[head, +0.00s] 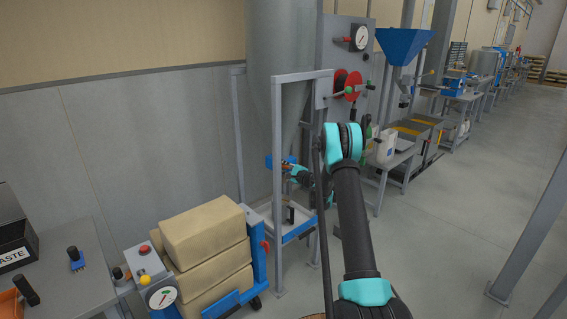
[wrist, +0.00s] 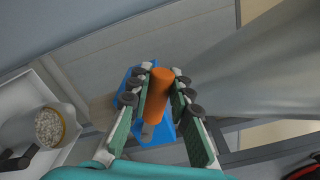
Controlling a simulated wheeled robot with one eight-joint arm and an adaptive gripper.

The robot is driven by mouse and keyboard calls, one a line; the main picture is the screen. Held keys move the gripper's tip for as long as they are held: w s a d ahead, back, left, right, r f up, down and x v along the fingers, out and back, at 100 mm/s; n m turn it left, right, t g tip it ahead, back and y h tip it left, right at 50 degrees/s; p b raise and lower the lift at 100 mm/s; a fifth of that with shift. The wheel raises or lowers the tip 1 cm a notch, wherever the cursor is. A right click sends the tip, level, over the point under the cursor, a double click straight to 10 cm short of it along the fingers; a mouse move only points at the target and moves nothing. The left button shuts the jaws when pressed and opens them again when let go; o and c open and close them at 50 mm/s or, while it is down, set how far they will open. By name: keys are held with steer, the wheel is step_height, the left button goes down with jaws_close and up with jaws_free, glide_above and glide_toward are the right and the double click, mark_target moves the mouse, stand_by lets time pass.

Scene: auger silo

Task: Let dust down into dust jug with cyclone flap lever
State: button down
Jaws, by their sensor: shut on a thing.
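My gripper (wrist: 160,85) is shut on the orange handle of the cyclone flap lever (wrist: 160,84), one finger on each side. A blue bracket (wrist: 135,82) is behind the handle; the blue part (head: 272,161) also shows in the head view, at the foot of the grey cyclone (head: 282,55). In the head view my gripper (head: 290,170) is small and partly hides the handle. A see-through jug (wrist: 60,115) with pale grainy content stands at the left of the wrist view, on a light tray (wrist: 85,152). The flap itself is hidden.
A grey frame (head: 278,200) stands just left of my arm. A gauge panel (head: 350,60) and a blue hopper (head: 403,45) stand to the right.

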steer(key=shift+s+a+f+n, duration=0.15)
steer(key=shift+a+f+n, duration=0.05)
steer(key=shift+f+n, duration=0.75)
steer(key=shift+s+a+f+n, duration=0.15)
steer(key=shift+f+n, duration=0.55)
steer(key=shift+n, duration=0.4)
steer(key=shift+s+a+f+n, duration=0.15)
steer(key=shift+a+f+n, duration=0.05)
steer(key=shift+f+n, duration=0.75)
steer(key=c, duration=1.3)
jaws_free()
steer(key=shift+c, duration=0.2)
steer(key=shift+r, duration=0.1)
steer(key=v, duration=1.2)
steer(key=shift+r, duration=0.1)
